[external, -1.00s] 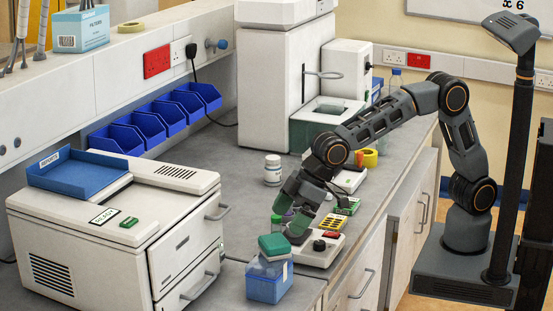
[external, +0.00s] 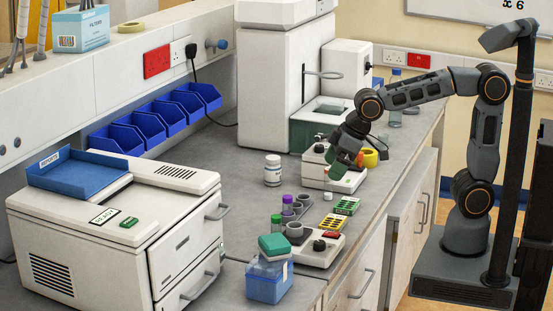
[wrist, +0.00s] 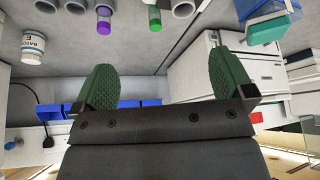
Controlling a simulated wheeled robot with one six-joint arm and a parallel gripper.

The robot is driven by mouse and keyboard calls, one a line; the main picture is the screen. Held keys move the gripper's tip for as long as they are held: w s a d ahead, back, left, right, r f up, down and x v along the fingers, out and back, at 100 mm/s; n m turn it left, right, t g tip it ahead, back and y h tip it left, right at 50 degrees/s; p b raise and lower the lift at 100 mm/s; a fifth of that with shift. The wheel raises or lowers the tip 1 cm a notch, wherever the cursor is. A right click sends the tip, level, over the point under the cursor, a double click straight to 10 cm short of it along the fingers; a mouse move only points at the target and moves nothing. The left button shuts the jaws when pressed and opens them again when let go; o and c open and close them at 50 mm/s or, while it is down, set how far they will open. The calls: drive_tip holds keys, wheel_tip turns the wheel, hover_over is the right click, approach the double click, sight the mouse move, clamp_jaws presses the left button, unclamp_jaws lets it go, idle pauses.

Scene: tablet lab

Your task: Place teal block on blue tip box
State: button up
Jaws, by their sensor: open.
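The teal block (external: 275,243) rests on top of the blue tip box (external: 266,283) at the near edge of the bench, and looks slightly turned on it. In the wrist view the teal block (wrist: 268,29) and the blue tip box (wrist: 246,7) show at the upper right, beyond the right finger. My gripper (external: 343,167) has green fingers and is open and empty. It is raised over the back part of the bench, well apart from the block. Its spread fingers also show in the wrist view (wrist: 165,78), with nothing between them.
A white device with a black knob (external: 319,247) and a rack with purple and green tubes (external: 290,212) stand beside the box. A white bottle (external: 273,170) stands further back. A large white machine (external: 110,235) is at the left.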

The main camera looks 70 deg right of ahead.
drive_tip(key=s+d+f+m+h, duration=0.1)
drive_tip(key=s+d+f+m, duration=0.1)
drive_tip(key=s+d, duration=0.3)
drive_tip(key=s+d+f+m+h, duration=0.1)
drive_tip(key=s+d+f+m, duration=0.1)
drive_tip(key=s+d, duration=0.4)
drive_tip(key=d+f, duration=0.1)
drive_tip(key=d, duration=0.4)
drive_tip(key=shift+s+m+g, duration=0.25)
drive_tip(key=shift+m+g, duration=0.15)
